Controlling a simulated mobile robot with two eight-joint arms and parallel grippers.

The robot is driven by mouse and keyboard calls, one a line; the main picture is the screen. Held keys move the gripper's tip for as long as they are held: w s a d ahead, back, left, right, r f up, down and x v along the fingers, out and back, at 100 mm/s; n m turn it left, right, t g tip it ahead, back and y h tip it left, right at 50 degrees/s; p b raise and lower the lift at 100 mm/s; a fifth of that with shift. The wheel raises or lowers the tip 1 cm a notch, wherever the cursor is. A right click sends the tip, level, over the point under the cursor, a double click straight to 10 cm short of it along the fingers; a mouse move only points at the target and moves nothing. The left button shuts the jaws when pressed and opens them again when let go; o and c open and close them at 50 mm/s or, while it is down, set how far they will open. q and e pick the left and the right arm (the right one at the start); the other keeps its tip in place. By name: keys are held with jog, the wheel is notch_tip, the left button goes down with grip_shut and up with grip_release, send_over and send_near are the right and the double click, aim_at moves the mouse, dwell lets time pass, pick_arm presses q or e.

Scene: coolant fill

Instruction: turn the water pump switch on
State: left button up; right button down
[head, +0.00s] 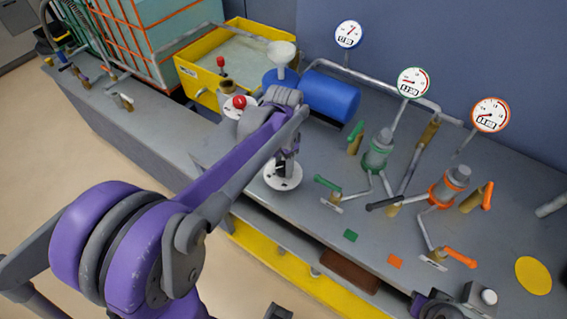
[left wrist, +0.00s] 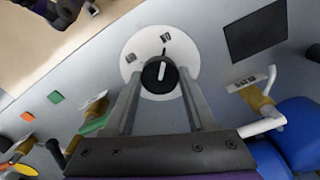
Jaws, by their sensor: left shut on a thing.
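The switch is a round white dial plate (left wrist: 149,48) with a black knob (left wrist: 160,75) and two small black labels, too small to read. The knob's white line points nearly straight up in the left wrist view, roughly toward the right-hand label. In the head view the white plate (head: 283,183) lies on the grey bench near its front edge. My left gripper (head: 287,158) reaches down over it and hides the knob. In the left wrist view its two fingers (left wrist: 160,85) stand either side of the knob, shut on it. My right gripper's fingers do not show.
Behind the gripper are a blue motor (head: 330,95), a white funnel (head: 282,50) and a yellow tank (head: 190,73). Green-handled (head: 327,183) and orange-handled (head: 459,257) valves and pipes crowd the right.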

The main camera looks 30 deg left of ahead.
aim_at(283, 167)
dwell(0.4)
pick_arm(q)
jog(key=o, duration=1.4)
jog(key=shift+c, duration=0.2)
notch_tip(283, 167, up, 11)
jog(key=shift+p, duration=0.4)
jog(key=shift+f, duration=0.1)
jog(key=s+d+f+n+t, duration=0.2)
jog(key=s+d+f+n, duration=0.1)
jog(key=s, duration=0.4)
jog(key=s+d+f+n+t, duration=0.2)
jog(key=s+d+f+t, duration=0.1)
jog(key=s+f, duration=0.3)
jog(key=shift+s+d+f+n+p, duration=0.25)
jog(key=shift+s+d+n+p, duration=0.15)
jog(key=shift+s+d, duration=0.4)
